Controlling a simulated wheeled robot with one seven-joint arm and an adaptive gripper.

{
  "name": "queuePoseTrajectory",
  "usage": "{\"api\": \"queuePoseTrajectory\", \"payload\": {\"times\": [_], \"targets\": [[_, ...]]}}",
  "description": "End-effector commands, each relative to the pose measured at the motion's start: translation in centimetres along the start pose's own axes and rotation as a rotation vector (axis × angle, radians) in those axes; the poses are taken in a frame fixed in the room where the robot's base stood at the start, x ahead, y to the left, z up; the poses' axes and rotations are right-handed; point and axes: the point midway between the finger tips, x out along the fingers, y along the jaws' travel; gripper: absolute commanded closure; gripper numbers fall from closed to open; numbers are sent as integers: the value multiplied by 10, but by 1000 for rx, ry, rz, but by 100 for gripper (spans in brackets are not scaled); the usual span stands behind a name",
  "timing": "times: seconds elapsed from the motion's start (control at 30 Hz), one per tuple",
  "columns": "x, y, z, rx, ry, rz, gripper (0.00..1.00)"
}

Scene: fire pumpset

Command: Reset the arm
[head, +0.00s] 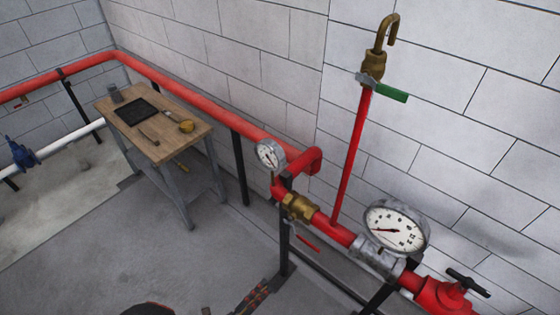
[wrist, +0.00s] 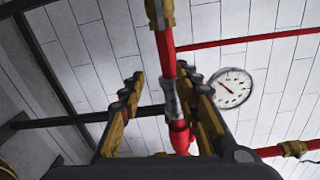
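My gripper (wrist: 162,75) shows in the wrist view with its two brown-and-black fingers spread apart. Nothing is seen held between them. A red pipe (wrist: 166,52) with a brass fitting at its top runs behind the gap; I cannot tell how far it is from the fingers. In the head view the gripper cannot be made out for sure. A dark part with orange marks at the bottom edge may be mine.
A red pipe run (head: 215,115) follows the walls, with a small gauge (head: 271,154), a large gauge (head: 396,228), a green-handled valve (head: 392,94) and a red valve (head: 449,293). A wooden table (head: 178,147) holds tools. Grey floor (head: 120,240) in front is mostly clear.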

Motion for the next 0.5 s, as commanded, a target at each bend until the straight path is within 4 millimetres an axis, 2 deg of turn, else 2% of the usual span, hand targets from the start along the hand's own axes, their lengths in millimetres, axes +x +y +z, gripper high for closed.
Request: {"api": "queuePoseTrajectory", "payload": {"times": [0.13,0.3,0.5], "targets": [[1,7,-14,102,40,24,67],[4,12,-43,242,121,41,67],[-3,5,-72,480,267,67,67]]}}
